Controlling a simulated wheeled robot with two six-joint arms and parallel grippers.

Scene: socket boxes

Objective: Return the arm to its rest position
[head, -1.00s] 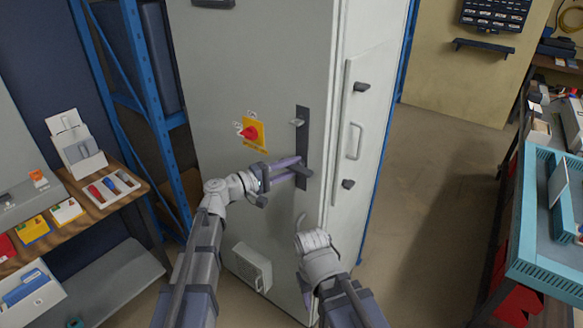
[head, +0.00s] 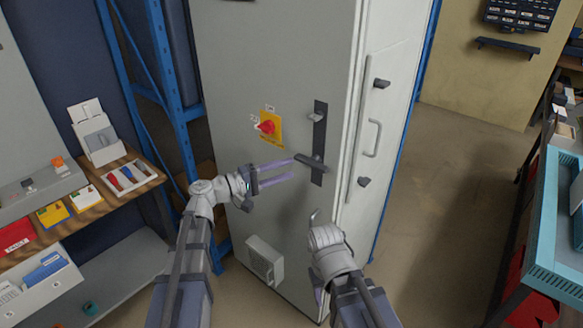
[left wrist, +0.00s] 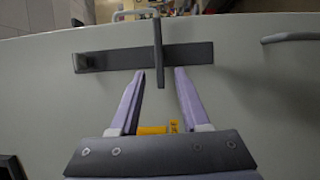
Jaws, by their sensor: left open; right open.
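My left gripper (head: 293,168) is open in front of the grey cabinet door (head: 240,60), just left of a dark lever handle (head: 310,162). The lever sits on a dark upright plate (head: 320,125). In the left wrist view, the open fingers (left wrist: 160,72) point at the lever (left wrist: 158,50), which shows between and beyond the tips; nothing is held. My right gripper (head: 317,214) is low in front of the cabinet, seen mostly from behind, open, with its fingers largely hidden by the wrist.
A red knob on a yellow plate (head: 268,127) is on the door above my left gripper. A vent box (head: 264,262) sticks out low on the cabinet. A shelf of boxes (head: 130,190) stands left, a blue-topped bench (head: 550,265) right. Floor (head: 450,190) between is clear.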

